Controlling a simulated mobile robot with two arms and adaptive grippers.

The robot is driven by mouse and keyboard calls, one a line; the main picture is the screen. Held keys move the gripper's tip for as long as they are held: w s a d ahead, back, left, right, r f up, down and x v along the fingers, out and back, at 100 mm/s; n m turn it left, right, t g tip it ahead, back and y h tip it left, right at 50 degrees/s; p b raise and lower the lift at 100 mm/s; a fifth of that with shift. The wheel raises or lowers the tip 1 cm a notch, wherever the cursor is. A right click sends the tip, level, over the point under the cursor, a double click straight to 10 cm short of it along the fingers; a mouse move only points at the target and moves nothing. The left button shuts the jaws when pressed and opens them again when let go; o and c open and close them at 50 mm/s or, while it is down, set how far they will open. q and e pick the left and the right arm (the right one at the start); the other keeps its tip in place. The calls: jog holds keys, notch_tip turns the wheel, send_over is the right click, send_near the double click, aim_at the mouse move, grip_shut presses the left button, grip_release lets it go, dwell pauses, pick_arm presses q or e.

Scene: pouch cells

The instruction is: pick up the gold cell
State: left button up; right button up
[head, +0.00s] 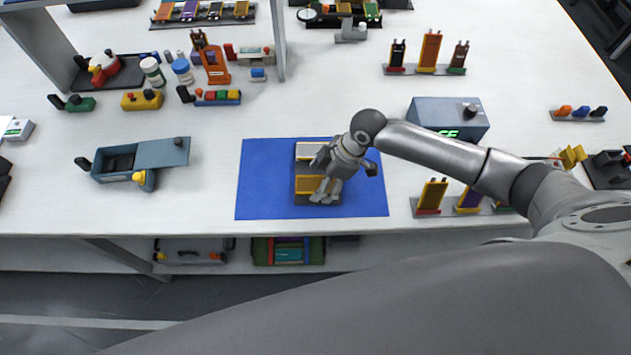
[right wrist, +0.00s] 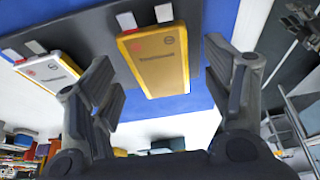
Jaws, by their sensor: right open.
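A gold cell (head: 304,184) lies flat in a dark tray (head: 303,200) on a blue mat (head: 262,185) in the head view, partly hidden by my gripper. The right wrist view shows the gold cell (right wrist: 157,62) with two pale tabs at its end. A white cell (head: 312,152) lies beside it in the same tray; it also shows in the right wrist view (right wrist: 45,68). My right gripper (head: 325,190) is over the tray. Its open fingers (right wrist: 172,85) stand apart on either side of the gold cell's near end, with nothing between them clearly held. My left gripper is not in view.
A blue-grey box with a display (head: 445,115) stands right of the mat. A rack of upright cells (head: 450,207) stands near the front edge. A blue-grey open bin (head: 140,160) is left of the mat. The table between bin and mat is clear.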

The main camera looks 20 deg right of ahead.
jog(key=c, duration=1)
jog(key=shift+c, duration=0.2)
